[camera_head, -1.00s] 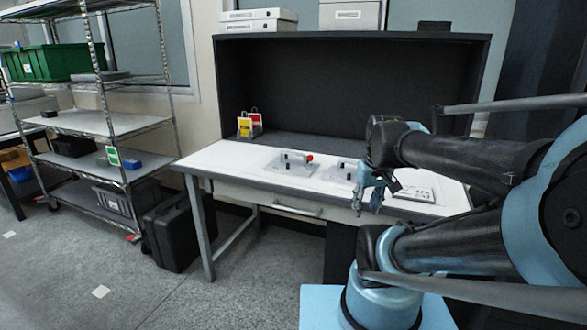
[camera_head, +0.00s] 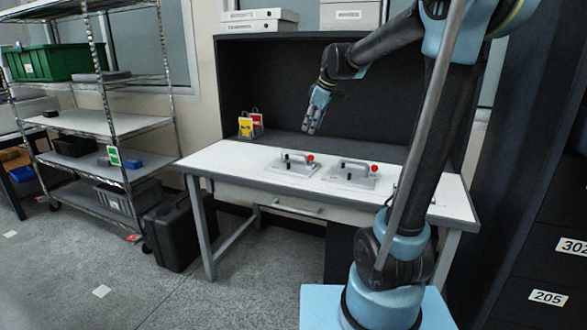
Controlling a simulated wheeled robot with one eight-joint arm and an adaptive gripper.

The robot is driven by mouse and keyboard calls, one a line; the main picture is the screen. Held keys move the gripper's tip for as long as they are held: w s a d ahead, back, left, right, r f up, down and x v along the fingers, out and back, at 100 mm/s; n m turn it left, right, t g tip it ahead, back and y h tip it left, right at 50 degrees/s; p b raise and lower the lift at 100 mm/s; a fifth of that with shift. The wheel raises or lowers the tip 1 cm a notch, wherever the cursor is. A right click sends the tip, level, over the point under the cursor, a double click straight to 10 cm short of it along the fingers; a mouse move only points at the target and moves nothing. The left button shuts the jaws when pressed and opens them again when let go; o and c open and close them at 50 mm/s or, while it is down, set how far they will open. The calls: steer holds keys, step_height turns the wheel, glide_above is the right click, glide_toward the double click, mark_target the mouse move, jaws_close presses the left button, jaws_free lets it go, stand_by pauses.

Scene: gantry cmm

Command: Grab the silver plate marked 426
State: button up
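Two silver-grey plates with raised handles and red knobs lie on the white worktable top: a left plate (camera_head: 292,166) and a right plate (camera_head: 352,175). No number is readable on either, so I cannot tell which is marked 426. My gripper (camera_head: 310,131) hangs above the back of the table, pointing down, higher in the picture than the left plate and apart from both. I see nothing held in it. My arm covers part of the table's right side.
The white worktable (camera_head: 226,158) has a black back panel (camera_head: 270,75) behind it. Yellow and red tags (camera_head: 250,123) stand at its back left. A wire shelf (camera_head: 120,122) is at left, a black case (camera_head: 172,232) below. Dark drawers labelled 302 and 205 (camera_head: 547,297) are at right.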

mark_target(296, 154)
steer(key=shift+n, duration=0.3)
steer(key=x, duration=0.6)
steer(key=w+x, duration=0.1)
steer(key=x, duration=0.5)
steer(key=a+r+x, duration=0.1)
steer(key=x, duration=0.4)
steer(key=shift+w+a+f, duration=0.25)
steer(key=shift+w+f, duration=0.1)
steer(key=shift+f, duration=0.1)
jaws_close()
